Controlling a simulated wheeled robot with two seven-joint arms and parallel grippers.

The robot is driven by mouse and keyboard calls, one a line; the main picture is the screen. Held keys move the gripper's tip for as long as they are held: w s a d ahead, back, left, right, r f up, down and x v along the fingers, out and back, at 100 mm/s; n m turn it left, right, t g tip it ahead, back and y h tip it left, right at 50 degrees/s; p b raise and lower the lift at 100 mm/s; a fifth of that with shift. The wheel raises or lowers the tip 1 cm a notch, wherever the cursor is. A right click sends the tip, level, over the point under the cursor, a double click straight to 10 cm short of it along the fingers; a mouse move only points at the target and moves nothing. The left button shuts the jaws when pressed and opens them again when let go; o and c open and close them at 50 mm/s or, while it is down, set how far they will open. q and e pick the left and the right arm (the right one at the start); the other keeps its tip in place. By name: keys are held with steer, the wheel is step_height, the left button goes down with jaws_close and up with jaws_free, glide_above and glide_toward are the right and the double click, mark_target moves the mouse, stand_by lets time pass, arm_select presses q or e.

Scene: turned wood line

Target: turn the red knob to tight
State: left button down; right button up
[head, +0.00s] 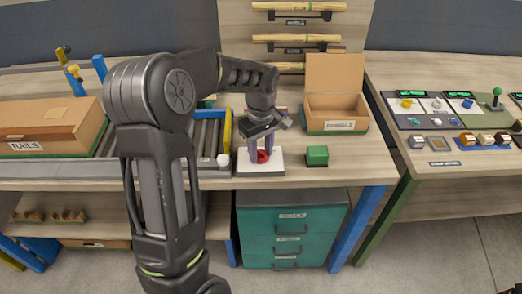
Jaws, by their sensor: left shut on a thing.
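The red knob (262,156) stands on a white base plate (262,170) near the front edge of the wooden bench. My left gripper (262,150) points down over it, with its two purple-grey fingers on either side of the knob. The fingers are shut on the knob and cover part of it. I cannot read any mark for tight on the plate. My right gripper is not in view.
A green block (317,155) stands just right of the plate. An open cardboard box (337,106) is behind it. A roller conveyor (208,140) and a box labelled RAILS (45,130) are to the left. A control panel (455,118) is on the right table.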

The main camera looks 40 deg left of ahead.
arm_select(q)
steer(key=shift+m, duration=0.4)
steer(key=m+b, duration=0.1)
steer(key=m, duration=0.7)
steer(key=shift+s, duration=0.1)
steer(key=m, duration=0.4)
steer(key=shift+a+m+b, duration=0.1)
steer(key=shift+m+b, duration=0.2)
steer(key=shift+a+m, duration=0.1)
steer(key=shift+m, duration=2.2)
steer(key=c, duration=0.9)
jaws_free()
